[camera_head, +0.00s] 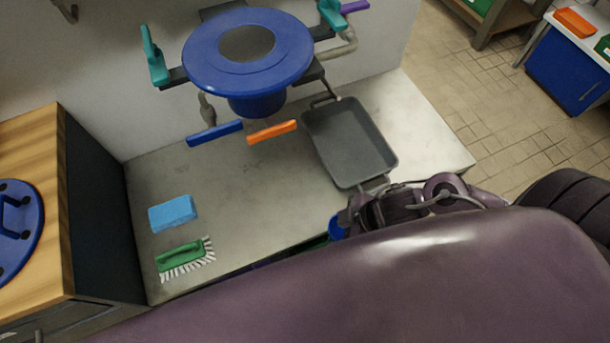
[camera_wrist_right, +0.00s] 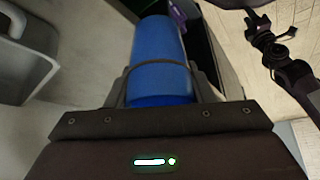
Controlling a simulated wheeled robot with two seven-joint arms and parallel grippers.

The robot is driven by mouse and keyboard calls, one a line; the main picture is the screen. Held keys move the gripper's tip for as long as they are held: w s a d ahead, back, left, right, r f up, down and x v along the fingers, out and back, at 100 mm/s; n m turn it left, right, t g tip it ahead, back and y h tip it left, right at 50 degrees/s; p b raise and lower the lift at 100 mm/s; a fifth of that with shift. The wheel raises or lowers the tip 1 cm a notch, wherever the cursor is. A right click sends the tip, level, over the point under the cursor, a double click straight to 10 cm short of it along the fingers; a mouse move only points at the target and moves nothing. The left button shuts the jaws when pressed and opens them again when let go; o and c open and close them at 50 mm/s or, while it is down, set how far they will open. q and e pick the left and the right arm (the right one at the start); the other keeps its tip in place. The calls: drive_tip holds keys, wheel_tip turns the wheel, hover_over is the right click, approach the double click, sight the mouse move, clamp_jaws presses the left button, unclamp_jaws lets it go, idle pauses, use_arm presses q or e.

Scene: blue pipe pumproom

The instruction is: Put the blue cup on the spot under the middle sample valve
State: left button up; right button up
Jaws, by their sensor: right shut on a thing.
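The blue cup shows as a small blue patch (camera_head: 336,228) at the front edge of the metal table. In the right wrist view the blue cup (camera_wrist_right: 158,50) lies between the fingers. My right gripper (camera_wrist_right: 160,85) is shut on it; in the head view this gripper (camera_head: 352,214) is at the table's front edge, below the grey tray. Behind stands a blue round flanged fitting (camera_head: 205,60) with blue (camera_head: 215,133) and orange (camera_head: 272,132) handles low in front. A faint mark (camera_head: 253,165) lies on the table below the handles. My left gripper is out of view.
A grey tray (camera_head: 347,135) stands on the metal table (camera_head: 255,205), right of the handles. A light blue sponge (camera_head: 172,213) and a green brush (camera_head: 182,256) lie at the left. The table's middle is clear. Teal handles (camera_head: 155,55) stick up beside the fitting.

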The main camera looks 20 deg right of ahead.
drive_tip(key=w, duration=1.1)
drive_tip(key=w+p, duration=0.1)
drive_tip(key=w, duration=0.5)
drive_tip(key=shift+w+a, duration=0.25)
drive_tip(key=shift+a, duration=0.1)
drive_tip(key=shift+w+f+b, duration=0.1)
drive_tip(key=shift+f+b, duration=0.3)
drive_tip(key=shift+f, duration=1.4)
drive_tip(key=o, duration=1)
drive_tip(key=shift+f, duration=0.1)
drive_tip(key=shift+c, duration=0.2)
